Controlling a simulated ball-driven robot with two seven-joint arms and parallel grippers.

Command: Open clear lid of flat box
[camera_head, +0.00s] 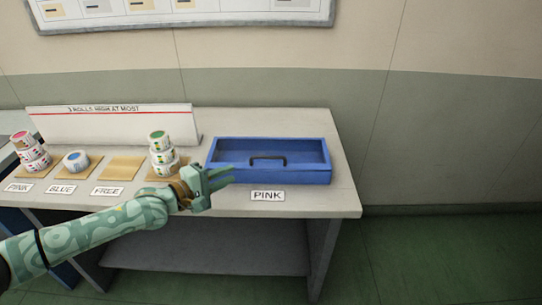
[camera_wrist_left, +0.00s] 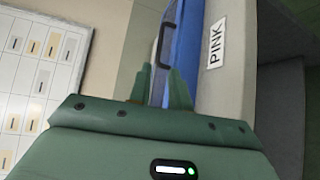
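The flat blue box (camera_head: 302,178) sits on the right part of the table, behind a PINK label. Its clear lid (camera_head: 232,153) appears to lie closed over it, with a dark handle (camera_head: 268,160) near the front middle. In the left wrist view the box (camera_wrist_left: 185,45) and handle (camera_wrist_left: 165,43) lie ahead of the fingers. My left gripper (camera_head: 222,177) is at the box's front left corner, its fingers apart with nothing between them. The left wrist view shows the two fingertips (camera_wrist_left: 160,80) apart. Whether they touch the box I cannot tell. My right gripper is not in view.
Stacked rolls (camera_head: 162,150) stand just behind my left wrist. More rolls (camera_head: 32,152) and a single blue-cored roll (camera_head: 76,161) are at the left on tan mats. A white sign board (camera_head: 110,124) stands behind. The tabletop right of the box is clear.

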